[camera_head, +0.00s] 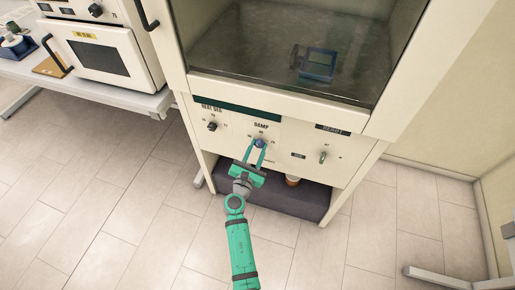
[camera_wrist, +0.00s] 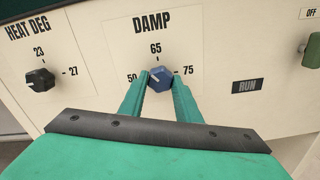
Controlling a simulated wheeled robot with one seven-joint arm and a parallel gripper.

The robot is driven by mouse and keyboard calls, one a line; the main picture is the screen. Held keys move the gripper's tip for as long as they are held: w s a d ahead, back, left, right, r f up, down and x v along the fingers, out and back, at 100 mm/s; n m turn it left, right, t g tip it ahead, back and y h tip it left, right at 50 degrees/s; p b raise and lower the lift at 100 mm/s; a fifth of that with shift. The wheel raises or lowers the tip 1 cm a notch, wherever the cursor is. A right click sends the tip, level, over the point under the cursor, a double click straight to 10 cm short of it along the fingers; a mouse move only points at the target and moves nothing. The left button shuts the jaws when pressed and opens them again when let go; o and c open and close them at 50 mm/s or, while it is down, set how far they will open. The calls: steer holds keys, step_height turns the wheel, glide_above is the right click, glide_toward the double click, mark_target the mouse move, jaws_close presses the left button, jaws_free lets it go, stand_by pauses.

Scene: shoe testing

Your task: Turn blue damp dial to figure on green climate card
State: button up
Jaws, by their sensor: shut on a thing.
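The blue damp dial (camera_wrist: 161,79) sits under the word DAMP on the cream panel, with 50 at its left, 65 above and 75 at its right. A pale mark shows on its left part, seemingly toward the 50 side. The dial also shows small in the head view (camera_head: 260,142). My gripper (camera_wrist: 160,84) has its two green fingers closed on the dial's left and right sides. In the head view my gripper (camera_head: 259,147) reaches up to the panel from below. I cannot make out a green climate card in either view.
A black HEAT DEG knob (camera_wrist: 40,80) is left of the dial. A green switch (camera_wrist: 312,50) and a RUN label (camera_wrist: 247,86) are at the right. A glass-fronted chamber (camera_head: 290,55) is above. A brown pot (camera_head: 292,181) stands on the dark shelf (camera_head: 300,200) below.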

steer(key=m, duration=0.4)
steer(key=shift+w+d, duration=0.1)
steer(key=shift+r+m, duration=0.1)
steer(key=shift+m, duration=1.7)
steer(key=o, duration=1.1)
steer(key=shift+c, duration=0.2)
